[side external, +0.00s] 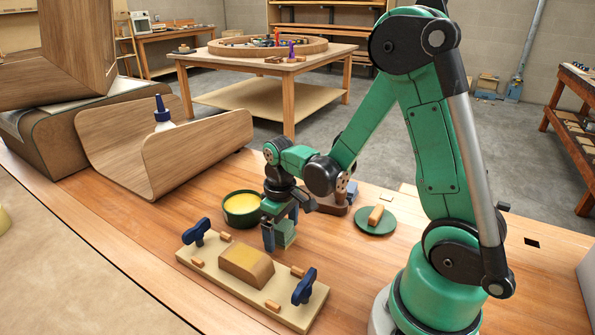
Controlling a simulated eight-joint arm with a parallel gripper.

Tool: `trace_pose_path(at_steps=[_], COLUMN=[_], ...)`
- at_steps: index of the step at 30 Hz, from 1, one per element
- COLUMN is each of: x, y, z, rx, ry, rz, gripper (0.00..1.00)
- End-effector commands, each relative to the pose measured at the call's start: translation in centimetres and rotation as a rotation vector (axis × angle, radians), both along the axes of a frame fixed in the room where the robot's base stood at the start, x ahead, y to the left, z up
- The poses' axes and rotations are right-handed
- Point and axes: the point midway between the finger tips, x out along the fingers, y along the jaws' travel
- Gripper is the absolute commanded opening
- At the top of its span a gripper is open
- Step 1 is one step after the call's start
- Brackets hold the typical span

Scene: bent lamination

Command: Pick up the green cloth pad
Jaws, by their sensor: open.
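The pale board (205,266) with blue clamp knobs and a curved wooden block (246,266) is in front. A green bowl of yellow stuff (241,208) stands close behind left. A green disc (376,228) bearing a wooden piece lies right. Bent wooden shells (195,155) and a glue bottle (163,112) stand left.

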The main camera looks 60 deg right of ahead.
Motion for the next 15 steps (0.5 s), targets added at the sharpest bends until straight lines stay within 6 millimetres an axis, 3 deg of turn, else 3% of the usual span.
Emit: trace_pose_path(at_steps=[2, 9, 12, 15], x=[0.00, 0.00, 0.00, 0.00], y=[0.00, 0.00, 0.00, 0.00], z=[0.01, 0.03, 0.03, 0.03], rx=[0.000, 0.000, 0.000, 0.000], ry=[0.000, 0.000, 0.000, 0.000], rz=[0.000, 0.000, 0.000, 0.000], gripper=[0.92, 0.24, 0.00, 0.00])
